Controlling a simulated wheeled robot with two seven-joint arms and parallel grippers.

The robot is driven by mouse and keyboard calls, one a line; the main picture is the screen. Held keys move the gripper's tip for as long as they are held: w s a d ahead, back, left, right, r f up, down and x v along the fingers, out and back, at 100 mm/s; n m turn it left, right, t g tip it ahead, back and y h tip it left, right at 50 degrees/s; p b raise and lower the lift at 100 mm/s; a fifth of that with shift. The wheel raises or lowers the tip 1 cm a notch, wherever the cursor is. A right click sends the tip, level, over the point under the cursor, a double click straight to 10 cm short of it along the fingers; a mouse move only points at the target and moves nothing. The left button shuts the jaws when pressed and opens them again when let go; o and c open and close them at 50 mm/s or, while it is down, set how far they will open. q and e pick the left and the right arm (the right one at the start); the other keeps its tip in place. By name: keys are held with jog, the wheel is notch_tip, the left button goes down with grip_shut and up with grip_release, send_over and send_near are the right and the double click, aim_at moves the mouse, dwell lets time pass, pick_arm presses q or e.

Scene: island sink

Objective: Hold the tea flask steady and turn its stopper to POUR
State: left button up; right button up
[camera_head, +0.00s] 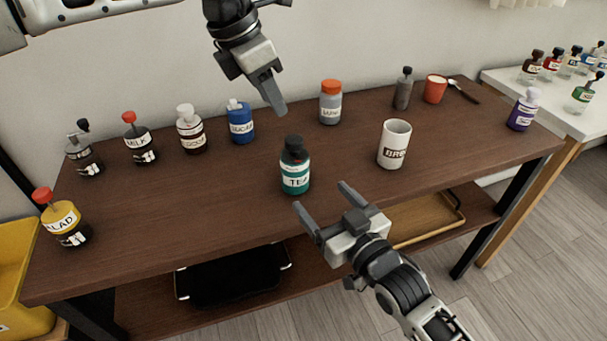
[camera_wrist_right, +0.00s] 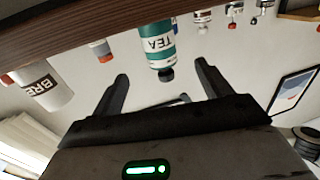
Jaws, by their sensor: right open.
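The tea flask (camera_head: 295,174) stands upright near the front middle of the brown table. It has a teal body, a white TEA label and a black stopper (camera_head: 293,147) with a small red mark. My right gripper (camera_head: 322,197) is open and empty, just in front of the flask and apart from it. The right wrist view shows the flask (camera_wrist_right: 158,45) upside down, beyond and between the open fingers (camera_wrist_right: 163,80). My left gripper (camera_head: 272,92) hangs above and behind the flask, pointing down, apart from it. Its fingers overlap side-on, so its opening is hidden.
A white BREW mug (camera_head: 394,145) stands right of the flask. A blue sugar bottle (camera_head: 240,122) and an orange-capped jar (camera_head: 330,103) stand behind. A red cup (camera_head: 435,89) is back right.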

aim_at(302, 176)
jog(key=x, duration=1)
jog(key=shift+d, duration=0.1)
jog(key=shift+f, duration=0.1)
jog(key=c, duration=1.1)
